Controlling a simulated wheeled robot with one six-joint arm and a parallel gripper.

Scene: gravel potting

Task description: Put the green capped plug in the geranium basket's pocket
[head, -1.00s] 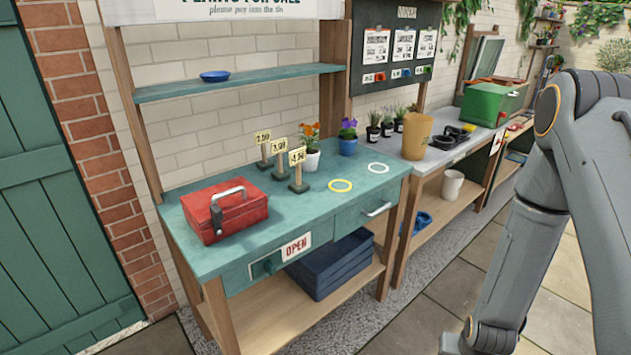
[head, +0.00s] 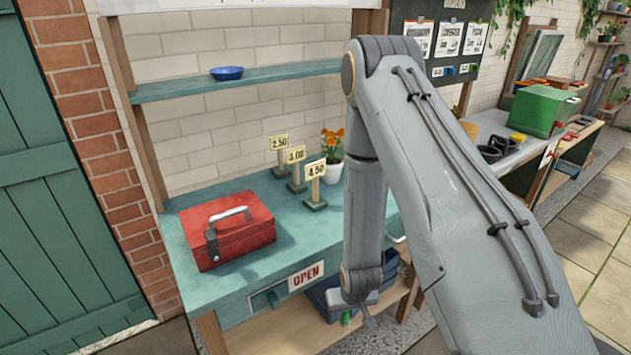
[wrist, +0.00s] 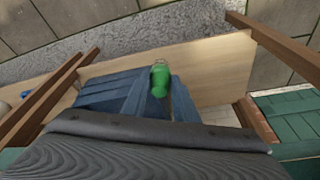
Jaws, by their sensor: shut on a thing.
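The green capped plug (head: 346,318) is held at the end of my gripper (head: 352,311), in front of the blue crates under the teal bench. In the wrist view the bright green plug (wrist: 160,80) shows at the middle, above the dark body at the bottom. No geranium basket or pocket is recognisable in either view.
The teal bench (head: 250,278) bears a red cash box (head: 228,228), price signs (head: 297,168) and an orange-flowered pot (head: 331,170). Blue crates (wrist: 105,92) stand on the wooden shelf (wrist: 215,60) below. A green box (head: 543,110) is on the right bench. My arm hides the bench's right part.

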